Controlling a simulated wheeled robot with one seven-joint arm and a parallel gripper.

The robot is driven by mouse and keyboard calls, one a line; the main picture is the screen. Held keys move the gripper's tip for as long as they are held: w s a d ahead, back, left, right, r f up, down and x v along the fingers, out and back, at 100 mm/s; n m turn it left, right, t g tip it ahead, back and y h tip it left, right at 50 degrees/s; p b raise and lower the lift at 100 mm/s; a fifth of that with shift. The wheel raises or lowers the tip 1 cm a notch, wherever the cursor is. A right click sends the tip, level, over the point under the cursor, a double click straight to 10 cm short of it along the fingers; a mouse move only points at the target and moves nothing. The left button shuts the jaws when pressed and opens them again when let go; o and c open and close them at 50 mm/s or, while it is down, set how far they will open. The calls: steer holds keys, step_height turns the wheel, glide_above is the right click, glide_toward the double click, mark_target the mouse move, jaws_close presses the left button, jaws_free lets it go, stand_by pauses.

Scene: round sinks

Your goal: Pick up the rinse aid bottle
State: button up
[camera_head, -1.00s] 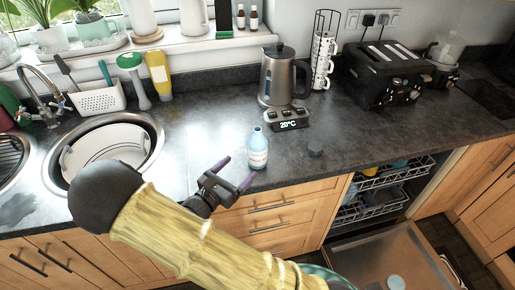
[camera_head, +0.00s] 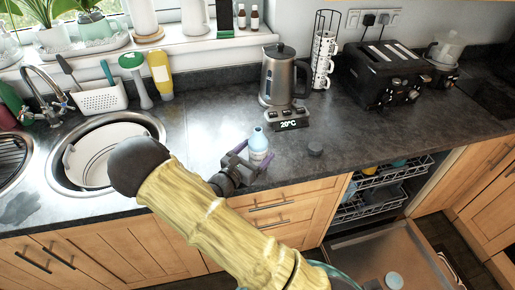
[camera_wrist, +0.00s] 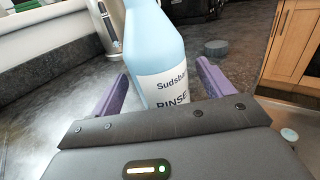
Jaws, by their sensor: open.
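The rinse aid bottle (camera_head: 258,143) is light blue with a white label and stands upright on the dark worktop near its front edge. In the wrist view the bottle (camera_wrist: 158,55) shows "Sudsba" and "RINSE" on its label. My gripper (camera_head: 251,157) is open, with its purple fingers one on each side of the bottle. In the wrist view my gripper (camera_wrist: 160,92) has the bottle between its fingers, with a gap visible at the left finger. The bottle's lower part is hidden behind the gripper body, and its top is cut off there.
A kettle (camera_head: 279,74) on a base with a display stands behind the bottle. A small dark round thing (camera_head: 315,149) lies to its right. A round sink (camera_head: 152,124) is at the left. An open dishwasher (camera_head: 375,192) is below right.

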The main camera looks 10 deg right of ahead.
steer(key=x, duration=0.3)
steer(key=shift+w+d+p, duration=0.15)
steer(key=shift+d+p, duration=0.05)
steer(key=shift+p, duration=0.1)
steer(key=c, duration=1.2)
